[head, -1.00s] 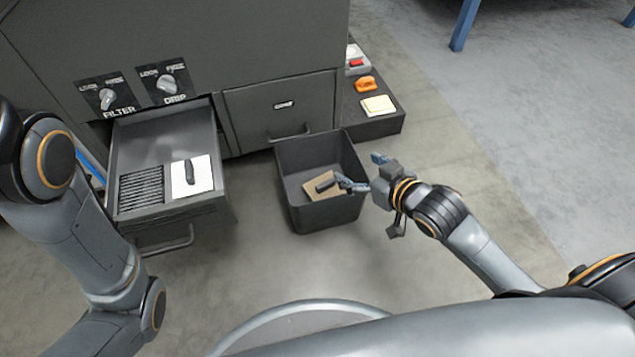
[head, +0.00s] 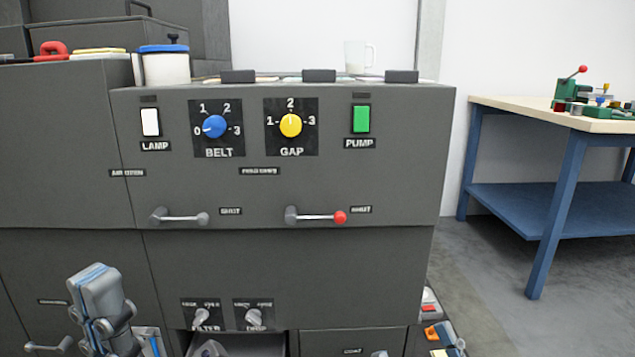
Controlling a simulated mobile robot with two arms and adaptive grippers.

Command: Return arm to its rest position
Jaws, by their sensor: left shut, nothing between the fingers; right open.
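My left gripper (head: 92,276) is at the lower left of the head view, in front of the dark grey cabinet. Its fingers point up and are shut together, with nothing between them. The rest of the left arm is below the picture. Only small parts of my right gripper (head: 420,350) show at the bottom edge, right of centre. Its fingertips are apart, and most of it is cut off.
An open drawer (head: 237,345) shows at the bottom. A blue-legged workbench (head: 560,170) stands at the right.

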